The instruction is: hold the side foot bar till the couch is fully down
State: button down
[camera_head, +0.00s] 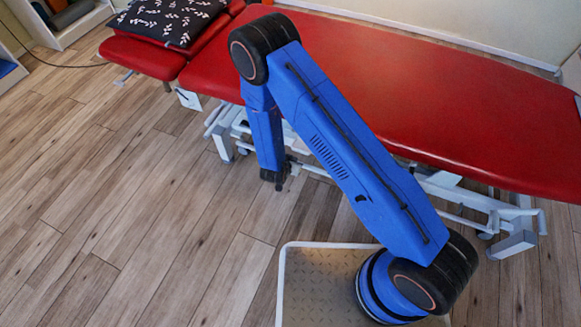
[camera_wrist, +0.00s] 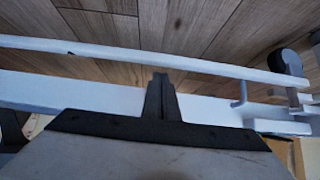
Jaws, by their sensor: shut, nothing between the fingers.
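The red couch (camera_head: 400,90) stands on a white frame (camera_head: 222,142), its top raised well above the floor. The side foot bar (camera_wrist: 215,68) is a long white rail crossing the wrist view. In the head view a piece of low white rail (camera_head: 462,219) shows right of my arm; the rest is partly behind the arm. My gripper (camera_wrist: 161,78) is shut and empty, its fingertips close to the bar's near edge. I cannot tell whether they touch it. In the head view my gripper (camera_head: 283,183) hangs low at the couch's near side, small and partly hidden.
A wider white frame beam (camera_wrist: 80,92) runs behind my fingers. A dark caster (camera_wrist: 287,62) is at the bar's right end. A patterned black pillow (camera_head: 165,20) lies on the couch's head end. Wooden floor (camera_head: 110,220) is clear at the left.

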jog(key=v, duration=1)
jog(key=shift+s, duration=0.1)
dwell(0.8)
